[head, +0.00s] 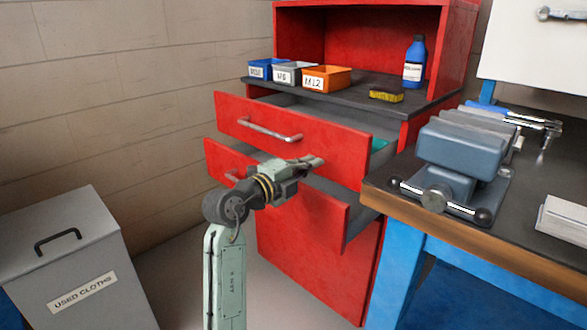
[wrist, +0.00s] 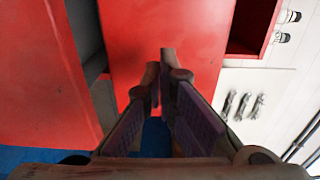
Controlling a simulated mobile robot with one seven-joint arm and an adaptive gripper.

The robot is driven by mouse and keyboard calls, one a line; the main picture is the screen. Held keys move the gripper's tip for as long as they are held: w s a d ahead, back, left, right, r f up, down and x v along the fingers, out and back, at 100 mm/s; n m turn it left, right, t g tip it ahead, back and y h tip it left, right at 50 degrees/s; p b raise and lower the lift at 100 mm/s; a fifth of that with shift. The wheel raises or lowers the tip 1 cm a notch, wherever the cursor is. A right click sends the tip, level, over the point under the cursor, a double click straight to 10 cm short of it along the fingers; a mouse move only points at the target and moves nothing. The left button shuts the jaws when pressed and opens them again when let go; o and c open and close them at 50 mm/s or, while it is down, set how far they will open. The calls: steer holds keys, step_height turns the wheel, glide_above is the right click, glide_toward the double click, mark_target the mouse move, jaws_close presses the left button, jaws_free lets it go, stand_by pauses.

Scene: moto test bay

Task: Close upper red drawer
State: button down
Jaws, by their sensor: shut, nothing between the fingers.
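The upper red drawer (head: 335,138) of the red cabinet is pulled out, with its grey handle (head: 268,130) on the front. The lower red drawer (head: 318,205) is also open below it, its front partly hidden behind my arm. My gripper (head: 316,161) is shut and empty, its tips by the lower edge of the upper drawer's front, right of the handle. In the wrist view my fingers (wrist: 160,75) are close together before a red panel (wrist: 150,25). I cannot tell whether they touch it.
A workbench (head: 455,235) with a blue-grey vise (head: 460,150) stands close on the right. Small bins (head: 327,78) and a blue bottle (head: 414,62) sit on the cabinet's dark top. A grey used-cloths bin (head: 85,270) stands at left.

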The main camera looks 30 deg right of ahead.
mark_target(328, 155)
steer(key=shift+p+x, duration=0.35)
steer(key=shift+x, duration=1.6)
steer(key=shift+a, duration=0.1)
